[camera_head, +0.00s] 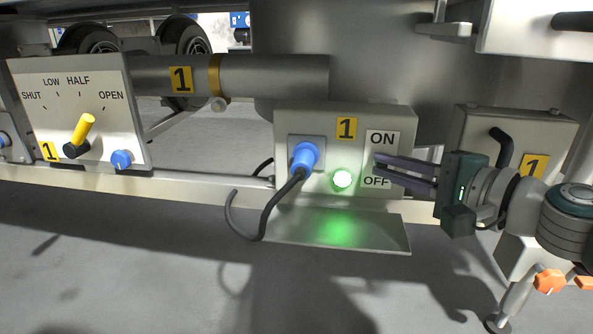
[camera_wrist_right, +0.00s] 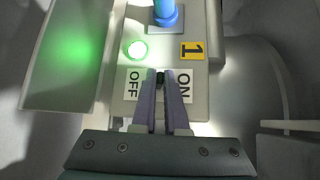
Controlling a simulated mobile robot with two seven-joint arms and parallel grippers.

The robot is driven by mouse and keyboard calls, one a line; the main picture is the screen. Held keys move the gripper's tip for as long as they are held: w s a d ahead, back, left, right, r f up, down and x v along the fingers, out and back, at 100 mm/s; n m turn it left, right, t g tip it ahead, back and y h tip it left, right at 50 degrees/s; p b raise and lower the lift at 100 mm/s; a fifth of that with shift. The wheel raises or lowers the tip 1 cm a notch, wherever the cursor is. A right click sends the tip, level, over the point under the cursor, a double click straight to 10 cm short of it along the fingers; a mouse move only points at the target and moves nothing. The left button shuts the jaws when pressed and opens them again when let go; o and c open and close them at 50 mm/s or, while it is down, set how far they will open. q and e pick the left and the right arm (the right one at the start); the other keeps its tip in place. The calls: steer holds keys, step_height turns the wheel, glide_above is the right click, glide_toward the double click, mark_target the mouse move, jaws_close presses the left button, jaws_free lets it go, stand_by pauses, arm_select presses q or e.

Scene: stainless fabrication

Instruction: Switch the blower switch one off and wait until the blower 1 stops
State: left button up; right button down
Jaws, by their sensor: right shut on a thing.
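The blower switch box (camera_head: 290,115) is a grey box with a yellow "1" label, an ON/OFF plate (camera_head: 382,138) and a lit green lamp (camera_head: 342,179). My right gripper (camera_head: 379,165) reaches in from the right, its purple fingers at the plate between ON and OFF. In the right wrist view its fingertips (camera_wrist_right: 161,74) are closed around a small black switch lever (camera_wrist_right: 160,79). The fingers hide most of the lever, so I cannot tell its position. The green lamp also glows in the wrist view (camera_wrist_right: 137,50). The blower itself cannot be made out. My left gripper is not in view.
A blue plug (camera_head: 304,157) with a black cable sits in the box. At left is a SHUT/LOW/HALF/OPEN panel (camera_head: 70,110) with a yellow handle. A grey pipe (camera_head: 270,75) runs behind. Another box (camera_head: 555,130) labelled "1" stands behind my right arm.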

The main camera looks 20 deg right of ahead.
step_height(320, 180, down, 2)
steer(key=n+t+b, duration=0.1)
steer(key=b, duration=0.3)
steer(key=n+t+b, duration=0.1)
steer(key=b, duration=0.3)
steer(key=shift+f+y, duration=0.25)
steer(key=shift+y, duration=0.05)
steer(key=shift+n+t+b, duration=0.55)
steer(key=shift+n+t, duration=0.05)
steer(key=shift+w+f+n+t+y, duration=0.15)
steer(key=shift+n+t+y, duration=0.3)
steer(key=shift+n, duration=0.45)
steer(key=c, duration=0.9)
jaws_free()
steer(key=shift+d, duration=0.1)
steer(key=shift+c, duration=0.2)
